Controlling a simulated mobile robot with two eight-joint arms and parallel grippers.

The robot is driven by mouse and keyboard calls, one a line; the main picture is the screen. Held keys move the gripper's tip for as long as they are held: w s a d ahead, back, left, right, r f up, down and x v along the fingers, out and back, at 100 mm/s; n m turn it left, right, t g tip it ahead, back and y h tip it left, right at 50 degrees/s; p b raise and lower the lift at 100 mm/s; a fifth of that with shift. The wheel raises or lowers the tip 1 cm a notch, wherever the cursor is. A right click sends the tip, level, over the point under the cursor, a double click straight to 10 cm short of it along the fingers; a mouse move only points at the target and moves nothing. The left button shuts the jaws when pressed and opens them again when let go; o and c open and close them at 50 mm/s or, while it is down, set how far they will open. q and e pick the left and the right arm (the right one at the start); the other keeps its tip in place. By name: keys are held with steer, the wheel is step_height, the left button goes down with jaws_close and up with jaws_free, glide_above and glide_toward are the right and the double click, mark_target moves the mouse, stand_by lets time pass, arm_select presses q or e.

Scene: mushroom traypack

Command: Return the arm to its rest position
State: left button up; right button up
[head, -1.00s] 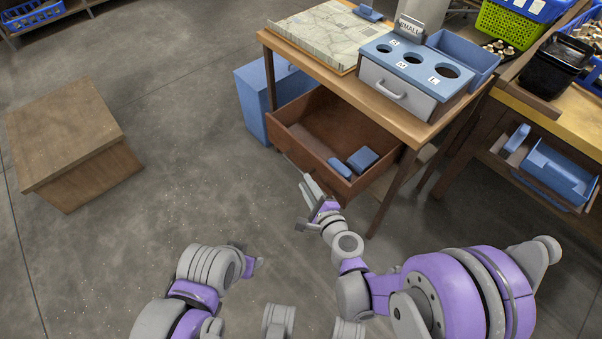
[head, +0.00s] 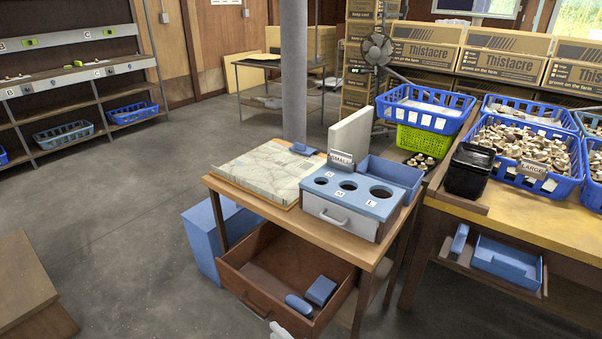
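Only a pale grey tip of my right gripper (head: 281,331) shows, at the bottom edge of the head view. It appears just in front of the open drawer (head: 257,310) of the wooden table (head: 338,248). The rest of this gripper is below the picture, so I cannot see its opening or whether it holds anything. My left gripper is out of view.
The drawer stands pulled out, with two blue objects (head: 320,290) inside. A blue-topped sizing box (head: 352,191) and a patterned board (head: 268,170) sit on the table. A blue bin (head: 203,243) stands beside it. Open floor (head: 120,220) lies left.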

steer(key=s+d+n+g+h, duration=0.8)
steer(key=s+d+n, duration=0.5)
steer(key=s+d, duration=1)
arm_select(q)
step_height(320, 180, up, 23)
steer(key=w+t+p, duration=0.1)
steer(key=p, duration=1.9)
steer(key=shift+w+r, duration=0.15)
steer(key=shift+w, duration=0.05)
arm_select(e)
steer(key=w+r+t+h, duration=0.1)
steer(key=w+r+t, duration=0.1)
steer(key=r, duration=2.1)
steer(key=shift+w+d+r, duration=0.15)
steer(key=shift+w+d, duration=0.05)
steer(key=shift+w, duration=0.5)
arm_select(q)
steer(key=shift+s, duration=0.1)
arm_select(e)
steer(key=shift+s, duration=0.1)
